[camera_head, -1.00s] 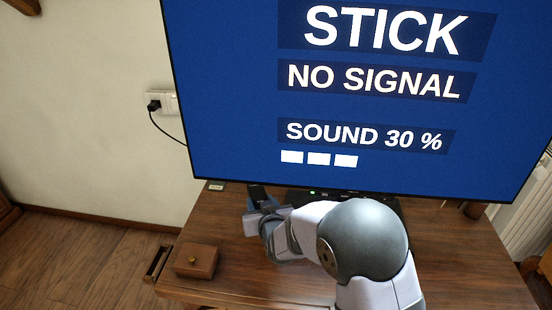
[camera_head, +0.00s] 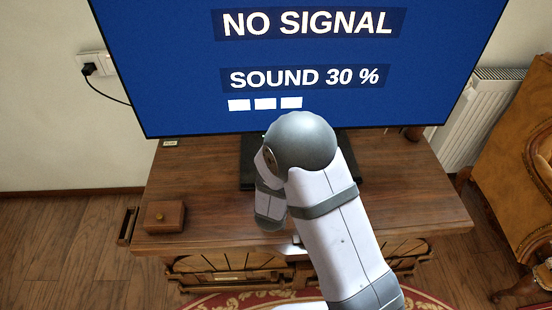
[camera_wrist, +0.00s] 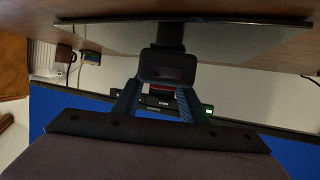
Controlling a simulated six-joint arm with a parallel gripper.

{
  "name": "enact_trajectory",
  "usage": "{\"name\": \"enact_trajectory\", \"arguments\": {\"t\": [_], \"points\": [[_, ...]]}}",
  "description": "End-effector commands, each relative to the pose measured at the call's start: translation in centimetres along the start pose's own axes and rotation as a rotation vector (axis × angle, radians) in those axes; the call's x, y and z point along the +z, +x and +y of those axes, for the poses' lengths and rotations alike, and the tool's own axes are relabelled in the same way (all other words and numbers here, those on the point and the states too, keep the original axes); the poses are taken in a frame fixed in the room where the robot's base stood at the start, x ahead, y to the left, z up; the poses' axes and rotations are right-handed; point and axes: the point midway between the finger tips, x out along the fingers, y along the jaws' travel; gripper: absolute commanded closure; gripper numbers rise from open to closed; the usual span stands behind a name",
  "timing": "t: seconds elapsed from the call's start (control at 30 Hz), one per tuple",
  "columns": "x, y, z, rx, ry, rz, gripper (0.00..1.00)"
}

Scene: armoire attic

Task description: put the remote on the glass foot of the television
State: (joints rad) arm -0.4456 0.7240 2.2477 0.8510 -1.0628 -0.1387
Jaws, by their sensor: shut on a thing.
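The television (camera_head: 300,60) stands at the back of the wooden cabinet with its blue screen lit. Its dark glass foot (camera_head: 247,176) shows on the top below the screen, partly covered by my arm. The foot also spans the upper part of the wrist view (camera_wrist: 110,36). My gripper (camera_wrist: 158,92) is shut on a dark, round-cornered thing that looks like the remote (camera_wrist: 167,66), seen end-on. In the wrist view the remote overlaps the foot; whether they touch I cannot tell. My arm hides gripper and remote in the head view.
A small wooden box (camera_head: 165,216) with a knob sits at the cabinet's front left. A small labelled item (camera_head: 170,143) lies at the back left. A radiator (camera_head: 475,110) stands at right. The cabinet top (camera_head: 410,200) is clear at right.

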Motion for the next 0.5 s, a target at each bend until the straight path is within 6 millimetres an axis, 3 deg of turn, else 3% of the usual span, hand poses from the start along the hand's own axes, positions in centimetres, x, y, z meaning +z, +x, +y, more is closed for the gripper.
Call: {"name": "enact_trajectory", "arguments": {"t": [0.13, 0.5], "points": [[-0.1, -0.2, 1.9, 0.053, 0.022, 0.002, 0.90], [-2.5, 2.1, 4.0, 0.052, 0.025, 0.004, 0.90]]}}
